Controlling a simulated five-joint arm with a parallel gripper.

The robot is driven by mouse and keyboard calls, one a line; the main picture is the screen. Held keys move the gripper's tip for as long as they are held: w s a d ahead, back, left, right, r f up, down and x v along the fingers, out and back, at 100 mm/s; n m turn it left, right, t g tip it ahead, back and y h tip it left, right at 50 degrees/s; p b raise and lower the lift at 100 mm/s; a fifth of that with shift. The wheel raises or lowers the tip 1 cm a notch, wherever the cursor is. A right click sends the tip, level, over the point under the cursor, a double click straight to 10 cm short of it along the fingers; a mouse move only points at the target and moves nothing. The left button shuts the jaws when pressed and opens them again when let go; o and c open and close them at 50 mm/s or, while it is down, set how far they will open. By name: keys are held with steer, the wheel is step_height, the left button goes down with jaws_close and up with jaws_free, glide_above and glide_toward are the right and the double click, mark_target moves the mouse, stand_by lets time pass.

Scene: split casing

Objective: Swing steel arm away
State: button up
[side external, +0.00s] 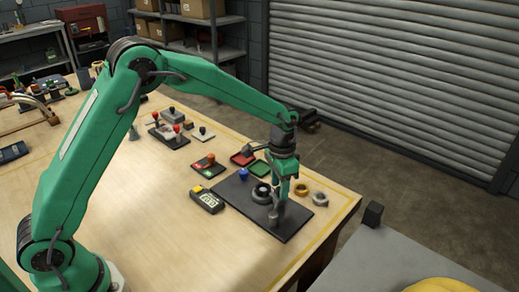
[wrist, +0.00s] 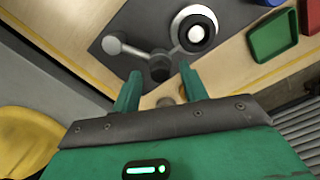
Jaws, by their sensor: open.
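A dark square plate (side external: 288,222) lies near the table's far right corner; it also shows in the wrist view (wrist: 135,25). On it sits a round casing (wrist: 195,32) with a pale ring and dark centre, seen also in the side view (side external: 261,193). A grey steel arm (wrist: 132,50) with a round end runs beside it to a short dark post (wrist: 160,67). My gripper (wrist: 159,72) is open, its fingertips pointing down around the post's sides. Contact cannot be told. In the side view my gripper (side external: 276,198) is low over the plate and partly hides these parts.
A green tray (side external: 259,169) and a red tray (side external: 243,158) stand behind the plate. The table's front is clear.

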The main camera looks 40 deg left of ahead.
steer(key=shift+f, duration=0.15)
jaws_close()
steer(key=shift+d, duration=0.1)
stand_by(0.3)
steer(key=d+m, duration=0.1)
steer(key=m, duration=0.1)
steer(key=d+m, duration=0.1)
steer(key=m, duration=0.1)
steer(key=shift+w+d+m, duration=0.3)
steer(key=shift+w+m, duration=0.05)
steer(key=shift+m, duration=0.05)
steer(key=shift+s+d+m, duration=0.1)
steer(key=shift+d+m, duration=0.5)
steer(key=shift+m, duration=0.5)
steer(key=shift+s+d+m, duration=0.1)
steer(key=shift+d+m, duration=0.45)
steer(key=shift+m, duration=0.55)
jaws_free()
